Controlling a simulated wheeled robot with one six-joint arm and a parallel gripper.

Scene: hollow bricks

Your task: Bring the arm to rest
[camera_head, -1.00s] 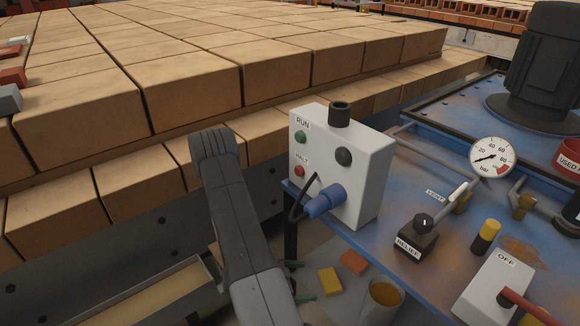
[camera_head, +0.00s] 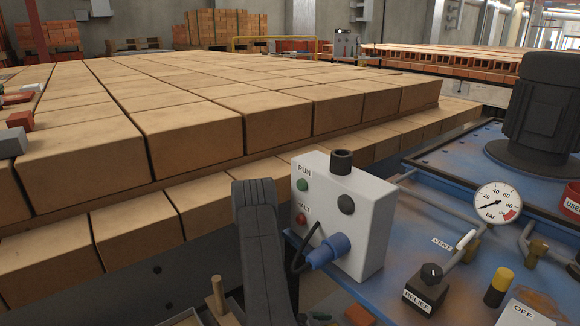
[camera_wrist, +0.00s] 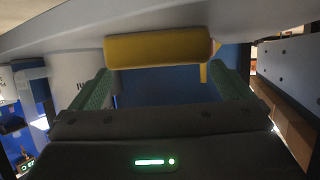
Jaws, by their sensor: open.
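My arm (camera_head: 259,245) rises from the bottom edge of the head view, in front of the brick stack and left of the white RUN/HALT box. My gripper (camera_wrist: 165,80) shows in the wrist view with its two green-padded fingers wide apart, one on each side. A yellow bar (camera_wrist: 160,48) appears across the gap between the fingers; I cannot tell whether it touches them. I see nothing clamped in the gripper. In the head view the gripper is mostly hidden or below the frame.
Tan bricks (camera_head: 180,141) lie stacked in layers to the left and behind. The white RUN/HALT box (camera_head: 371,229) with a blue plug (camera_head: 329,250) stands close right of my arm. A blue bench (camera_head: 395,262) carries a pressure gauge (camera_head: 497,204), a relief knob (camera_head: 431,273) and a dark motor (camera_head: 545,110).

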